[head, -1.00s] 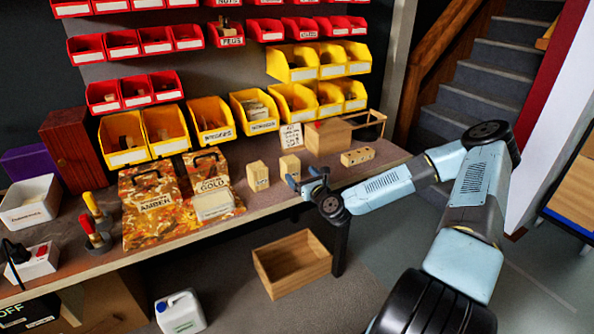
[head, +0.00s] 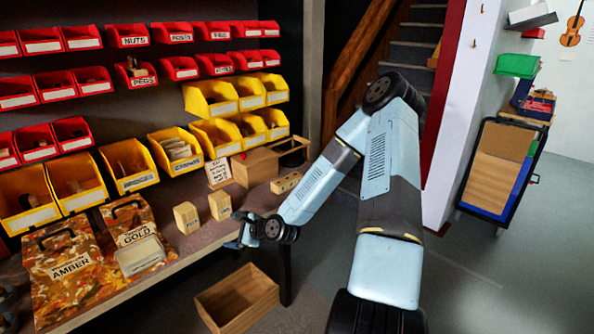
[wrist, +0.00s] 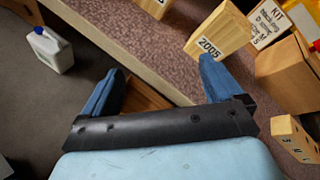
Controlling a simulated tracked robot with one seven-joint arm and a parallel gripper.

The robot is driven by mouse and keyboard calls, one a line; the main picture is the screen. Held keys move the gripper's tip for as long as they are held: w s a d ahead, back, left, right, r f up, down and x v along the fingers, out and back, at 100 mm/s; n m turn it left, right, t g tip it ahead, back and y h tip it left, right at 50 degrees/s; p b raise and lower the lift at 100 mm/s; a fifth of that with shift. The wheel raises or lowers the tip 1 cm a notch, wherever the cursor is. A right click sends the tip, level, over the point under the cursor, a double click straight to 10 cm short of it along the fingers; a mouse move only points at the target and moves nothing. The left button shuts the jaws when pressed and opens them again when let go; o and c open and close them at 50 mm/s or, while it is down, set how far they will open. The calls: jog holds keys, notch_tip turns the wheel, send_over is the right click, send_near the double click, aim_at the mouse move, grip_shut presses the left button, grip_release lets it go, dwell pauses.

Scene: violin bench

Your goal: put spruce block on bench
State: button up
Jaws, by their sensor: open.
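Two upright pale wooden blocks stand on the bench (head: 205,237) near its front edge, a left block (head: 186,218) and a right block (head: 220,206). I cannot tell which is spruce. In the wrist view a block marked 2005 (wrist: 222,28) stands just beyond my right finger, and part of another block (wrist: 155,7) shows at the top edge. My gripper (head: 240,228), also in the wrist view (wrist: 158,80), is open with nothing between its fingers. It hangs at the bench's front edge, just right of and in front of the right block.
A lying block with holes (head: 286,182), a wooden box (head: 254,167) and a KIT card (head: 218,171) stand behind my gripper. Two patterned cases (head: 66,268) (head: 136,240) lie left. An open wooden crate (head: 238,299) sits on the floor below.

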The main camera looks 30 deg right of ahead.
jog(key=s+d+r+n+g+h, duration=0.35)
jog(key=s+r+n, duration=0.35)
jog(key=r, duration=0.4)
jog(key=s+d+r+n+g+h, duration=0.25)
jog(key=s+r+n+h, duration=0.25)
jog(key=r+n, duration=0.4)
jog(key=s+r+n, duration=0.2)
jog(key=s+r, duration=0.6)
jog(key=s, duration=0.2)
jog(key=s+r+n+y, duration=0.1)
jog(key=s+r+n, duration=0.2)
jog(key=s+r, duration=0.6)
jog(key=s, duration=0.2)
jog(key=shift+s+d+t, duration=0.2)
jog(key=shift+s+t, duration=0.1)
